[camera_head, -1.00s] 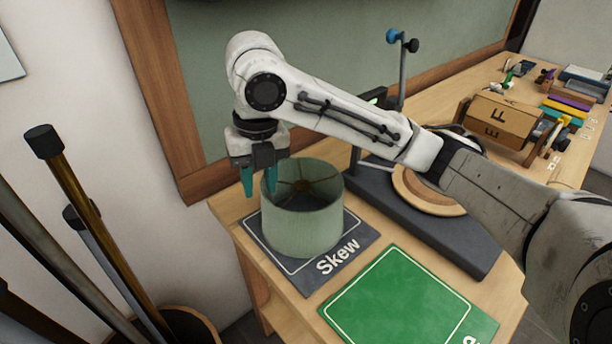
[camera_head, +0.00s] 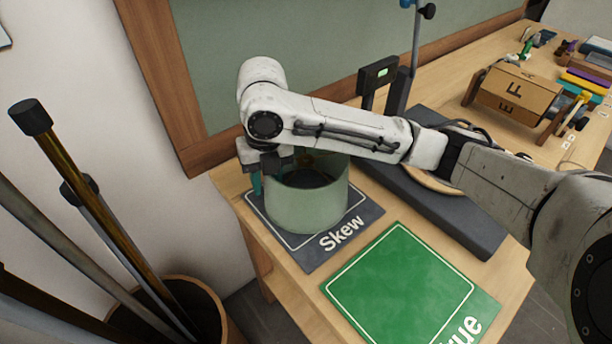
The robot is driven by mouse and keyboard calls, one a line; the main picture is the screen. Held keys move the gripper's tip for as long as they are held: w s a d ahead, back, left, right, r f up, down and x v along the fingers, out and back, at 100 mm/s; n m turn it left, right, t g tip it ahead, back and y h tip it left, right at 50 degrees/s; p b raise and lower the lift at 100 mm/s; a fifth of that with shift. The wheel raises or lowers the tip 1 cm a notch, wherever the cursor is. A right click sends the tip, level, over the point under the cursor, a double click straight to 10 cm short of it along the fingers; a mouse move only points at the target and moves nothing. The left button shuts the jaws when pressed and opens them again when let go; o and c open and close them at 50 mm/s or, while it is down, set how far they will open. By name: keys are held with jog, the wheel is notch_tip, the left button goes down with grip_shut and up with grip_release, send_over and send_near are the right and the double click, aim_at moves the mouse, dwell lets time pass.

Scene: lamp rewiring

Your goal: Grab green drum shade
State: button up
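The green drum shade (camera_head: 308,205) stands upright on the dark mat labelled Skew (camera_head: 345,234), open end up. My gripper (camera_head: 266,184) is low at the shade's left rim, pointing down. One teal finger shows just outside the left wall, seemingly with a small gap to it. The other finger is hidden behind the wall, seemingly inside the shade. My gripper looks open, straddling the rim. My arm covers part of the shade's far rim.
A green mat (camera_head: 402,285) lies empty in front right. A dark stand base (camera_head: 455,215) with a post is behind my arm. A wooden box (camera_head: 515,97) and small items sit farther right. A bin of poles (camera_head: 195,305) stands left of the table.

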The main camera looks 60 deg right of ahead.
jog(key=shift+f, duration=0.55)
grip_shut()
